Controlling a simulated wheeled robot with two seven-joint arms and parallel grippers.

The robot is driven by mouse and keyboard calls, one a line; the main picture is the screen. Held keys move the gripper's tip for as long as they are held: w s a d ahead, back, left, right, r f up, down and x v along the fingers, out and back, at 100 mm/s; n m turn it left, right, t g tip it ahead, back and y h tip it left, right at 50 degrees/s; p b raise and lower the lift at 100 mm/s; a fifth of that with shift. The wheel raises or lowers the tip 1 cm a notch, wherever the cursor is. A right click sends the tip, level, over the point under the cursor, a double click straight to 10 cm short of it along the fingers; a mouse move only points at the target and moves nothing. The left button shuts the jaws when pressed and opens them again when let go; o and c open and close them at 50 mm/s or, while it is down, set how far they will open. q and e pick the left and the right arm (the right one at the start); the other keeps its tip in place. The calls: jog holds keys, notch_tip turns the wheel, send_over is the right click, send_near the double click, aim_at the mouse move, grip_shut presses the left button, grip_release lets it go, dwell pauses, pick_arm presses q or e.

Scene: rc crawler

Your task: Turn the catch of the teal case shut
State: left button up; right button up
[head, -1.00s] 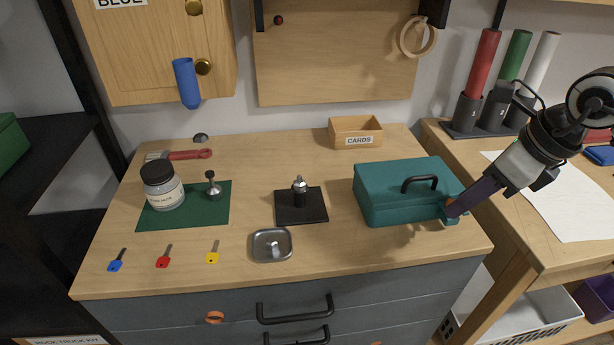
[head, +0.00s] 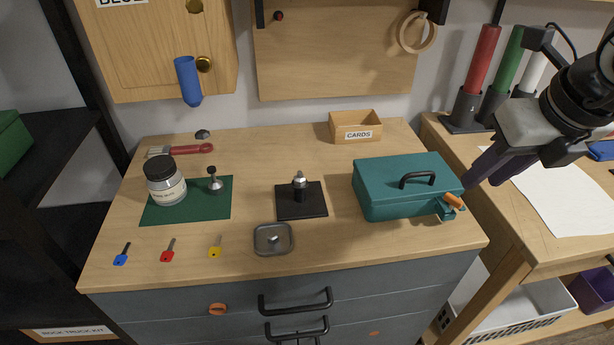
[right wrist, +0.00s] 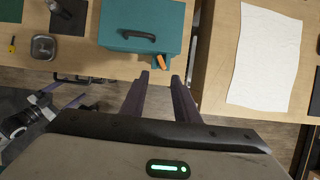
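The teal case (head: 395,203) stands at the right end of the wooden worktop, lid down and black handle on top. Its orange catch (head: 453,201) sits at the front right corner on a teal bracket, slanting down to the right. In the right wrist view, the case (right wrist: 115,40) and orange catch (right wrist: 164,62) lie just beyond the fingertips. My right gripper (head: 484,176) is open and empty, apart from the catch, to its upper right; its spread fingers also show in the right wrist view (right wrist: 161,78). Part of my left arm seems to show at that view's lower left.
A black pad (head: 313,211) with a metal-tipped post and a small metal tray (head: 256,246) stand left of the case. The open-topped cards box (head: 344,133) is behind. A gap separates the worktop from the right table, which holds white paper (head: 565,205).

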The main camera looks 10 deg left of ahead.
jog(key=s+a+r+g+y, duration=0.1)
jog(key=s+a+y, duration=0.3)
jog(key=a, duration=0.4)
jog(key=s+a+r+n+g+y, duration=0.1)
jog(key=s+a+r+g+y, duration=0.1)
jog(key=a, duration=0.6)
jog(key=s+a+r+n+g+y, duration=0.1)
jog(key=s+a+r+g+y, duration=0.1)
jog(key=s+a+y, duration=0.5)
jog(key=shift+a+r, duration=0.4)
jog(key=shift+a, duration=0.35)
jog(key=shift+s, duration=0.1)
